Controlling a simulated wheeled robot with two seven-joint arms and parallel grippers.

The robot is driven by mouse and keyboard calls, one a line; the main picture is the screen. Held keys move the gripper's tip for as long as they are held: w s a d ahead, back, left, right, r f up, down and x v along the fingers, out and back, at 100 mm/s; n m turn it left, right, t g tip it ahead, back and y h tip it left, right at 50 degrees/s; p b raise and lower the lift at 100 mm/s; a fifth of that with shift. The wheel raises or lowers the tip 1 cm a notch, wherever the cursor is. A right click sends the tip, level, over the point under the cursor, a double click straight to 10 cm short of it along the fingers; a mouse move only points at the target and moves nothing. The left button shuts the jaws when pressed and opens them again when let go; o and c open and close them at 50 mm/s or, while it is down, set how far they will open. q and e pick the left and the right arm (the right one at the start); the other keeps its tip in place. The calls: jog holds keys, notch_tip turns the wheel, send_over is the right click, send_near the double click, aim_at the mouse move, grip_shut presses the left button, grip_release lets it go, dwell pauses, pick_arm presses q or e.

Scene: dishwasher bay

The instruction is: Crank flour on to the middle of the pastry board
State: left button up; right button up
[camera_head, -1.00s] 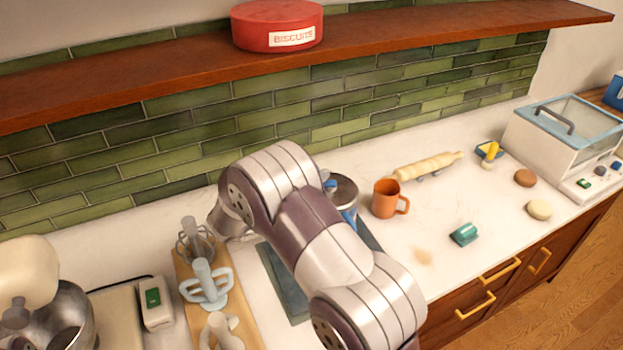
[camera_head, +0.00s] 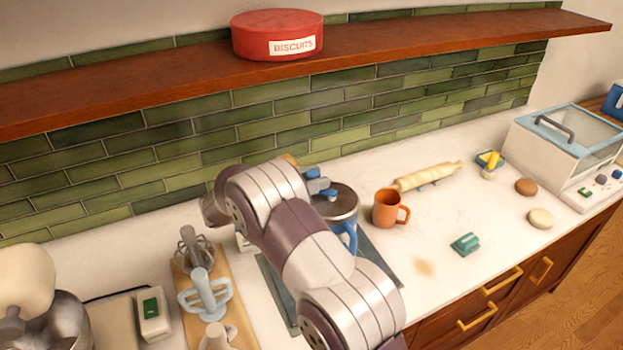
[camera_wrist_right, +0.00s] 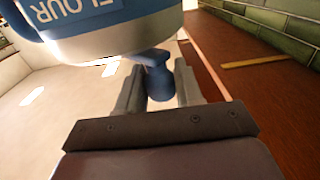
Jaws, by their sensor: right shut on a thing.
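My right gripper (camera_wrist_right: 158,88) is shut on the sifter's blue crank knob (camera_wrist_right: 158,82), which sits between the fingers below the can. In the head view my right arm hides the fingers. The dark green pastry board (camera_head: 275,290) lies on the counter; my arm covers most of it, so its middle is hidden. My left gripper is out of view.
An orange mug (camera_head: 386,209) stands just right of the sifter, with a rolling pin (camera_head: 428,177) behind it. Mixer attachments (camera_head: 205,295) stand on a wooden board to the left. A teal tool (camera_head: 466,244) lies front right. A shelf with a biscuit tin (camera_head: 277,36) hangs above.

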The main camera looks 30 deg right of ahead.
jog(key=o, duration=1)
jog(key=shift+d, duration=0.1)
jog(key=shift+c, duration=0.2)
jog(key=a+b, duration=0.4)
jog(key=a, duration=0.8)
jog(key=shift+w+a, duration=0.35)
jog(key=shift+w, duration=0.1)
